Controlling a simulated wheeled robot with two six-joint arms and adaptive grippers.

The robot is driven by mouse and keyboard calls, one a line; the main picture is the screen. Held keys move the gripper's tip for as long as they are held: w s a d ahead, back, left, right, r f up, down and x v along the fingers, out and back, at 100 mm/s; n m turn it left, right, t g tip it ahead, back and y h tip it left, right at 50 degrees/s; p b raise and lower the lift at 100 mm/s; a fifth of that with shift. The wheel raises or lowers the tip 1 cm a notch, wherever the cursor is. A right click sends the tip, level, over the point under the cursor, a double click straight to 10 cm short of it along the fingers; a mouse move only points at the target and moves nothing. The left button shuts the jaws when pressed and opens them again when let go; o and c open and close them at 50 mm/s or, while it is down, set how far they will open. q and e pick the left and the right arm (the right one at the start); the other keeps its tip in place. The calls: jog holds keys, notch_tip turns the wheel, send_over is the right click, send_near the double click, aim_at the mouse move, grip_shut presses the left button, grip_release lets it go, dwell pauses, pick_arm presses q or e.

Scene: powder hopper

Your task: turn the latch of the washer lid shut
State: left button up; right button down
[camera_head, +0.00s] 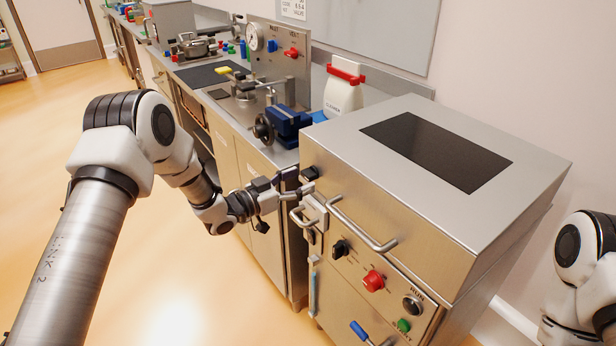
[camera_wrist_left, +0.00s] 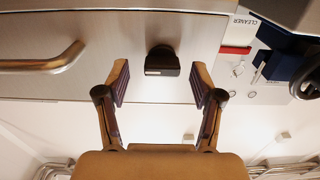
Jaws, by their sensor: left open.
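The washer (camera_head: 395,250) is a steel box at the right, its lid (camera_head: 545,165) down, with a dark window on top. The latch is a small black knob (camera_head: 309,173) near the left corner of the lid front. In the left wrist view the black latch (camera_wrist_left: 162,62) shows between and just beyond my fingertips. My left gripper (camera_head: 298,188) is at that corner. In the left wrist view my left gripper (camera_wrist_left: 160,80) is open and empty, one finger on each side of the latch, with gaps visible. My right gripper is out of view.
A bar handle (camera_head: 360,225) crosses the lid front beside the latch. Below are a black knob (camera_head: 341,248), a red button (camera_head: 373,281) and a green button (camera_head: 403,325). A blue vise (camera_head: 290,122) and cleaner bottle (camera_head: 342,95) stand behind on the counter. Open floor lies left.

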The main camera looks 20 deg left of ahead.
pick_arm(q)
jog(key=shift+x, duration=1.05)
jog(key=shift+s+a+r, duration=0.1)
jog(key=shift+a, duration=0.1)
jog(key=c, duration=1.1)
jog(key=shift+c, duration=0.2)
